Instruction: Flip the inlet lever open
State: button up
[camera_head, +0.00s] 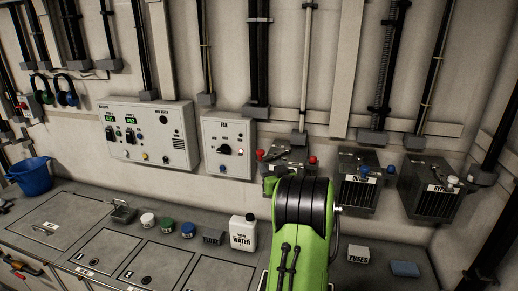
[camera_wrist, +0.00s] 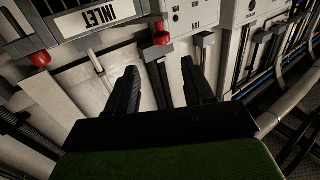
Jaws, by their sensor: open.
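The inlet unit (camera_head: 290,155) is a grey box on the back wall, partly hidden behind my green arm in the head view. One red knob (camera_head: 260,155) shows at its left and another red knob (camera_head: 312,160) at its right. In the wrist view its INLET label (camera_wrist: 93,17) is upside down, with a red knob (camera_wrist: 40,59) on the left and a red-ended part (camera_wrist: 161,38) on the right. Which one belongs to the lever is unclear. My gripper (camera_wrist: 162,86) is open and empty, its fingers apart and pointing toward the unit. The head view hides the fingers.
The outlet unit (camera_head: 359,190) and bypass unit (camera_head: 428,190) hang to the right. The fan panel (camera_head: 228,148) is just left of the inlet unit. A white water jug (camera_head: 243,233), a fuses box (camera_head: 358,254) and a blue block (camera_head: 405,269) stand on the counter near my arm.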

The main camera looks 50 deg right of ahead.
aim_at(262, 153)
jog(key=p+x, duration=0.3)
jog(key=x, duration=0.9)
jog(key=shift+w+a, duration=0.2)
jog(key=shift+r, duration=0.1)
grip_shut()
